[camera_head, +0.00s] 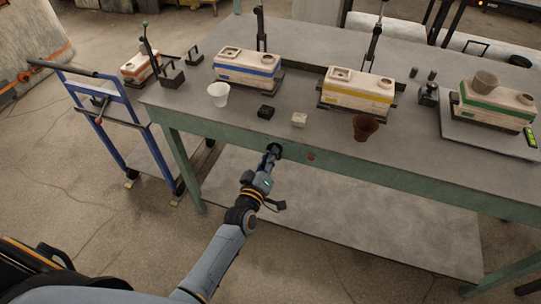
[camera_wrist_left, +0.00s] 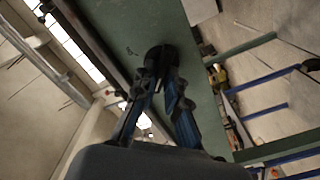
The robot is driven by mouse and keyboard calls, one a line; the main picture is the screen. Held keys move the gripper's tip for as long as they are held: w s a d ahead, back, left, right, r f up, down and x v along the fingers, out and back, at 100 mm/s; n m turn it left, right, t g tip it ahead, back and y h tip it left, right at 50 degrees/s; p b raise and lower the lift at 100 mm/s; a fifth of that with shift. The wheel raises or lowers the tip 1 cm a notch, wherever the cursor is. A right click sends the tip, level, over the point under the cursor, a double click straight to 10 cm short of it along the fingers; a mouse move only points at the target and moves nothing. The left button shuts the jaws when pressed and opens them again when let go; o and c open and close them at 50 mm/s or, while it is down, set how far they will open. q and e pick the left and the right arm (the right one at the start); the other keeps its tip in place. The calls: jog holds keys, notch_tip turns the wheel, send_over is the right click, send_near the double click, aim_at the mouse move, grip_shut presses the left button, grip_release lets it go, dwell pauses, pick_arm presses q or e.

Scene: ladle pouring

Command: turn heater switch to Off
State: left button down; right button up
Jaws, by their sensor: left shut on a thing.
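The heater switch (camera_wrist_left: 160,57) is a dark knob on the green front apron of the workbench. In the head view it sits at the front edge and is mostly hidden by my gripper. My left gripper (camera_head: 273,150) reaches it from the front. In the left wrist view my left gripper (camera_wrist_left: 164,78) has its two blue-black fingers closed on the knob. Small marks (camera_wrist_left: 130,50) show on the apron beside the knob, but I cannot read them or tell the knob's setting. My right gripper is not in view.
The grey workbench (camera_head: 310,90) holds moulds with blue (camera_head: 247,68), yellow (camera_head: 357,90) and green (camera_head: 497,103) bands. A white cup (camera_head: 218,94) and a brown cup (camera_head: 365,127) stand near the front edge. A small red button (camera_head: 311,157) is right of my gripper. A blue cart (camera_head: 113,128) stands left.

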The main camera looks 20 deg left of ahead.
pick_arm(q)
jog(key=c, duration=1.4)
grip_release()
jog(key=s, duration=1.2)
jog(key=shift+a, duration=0.2)
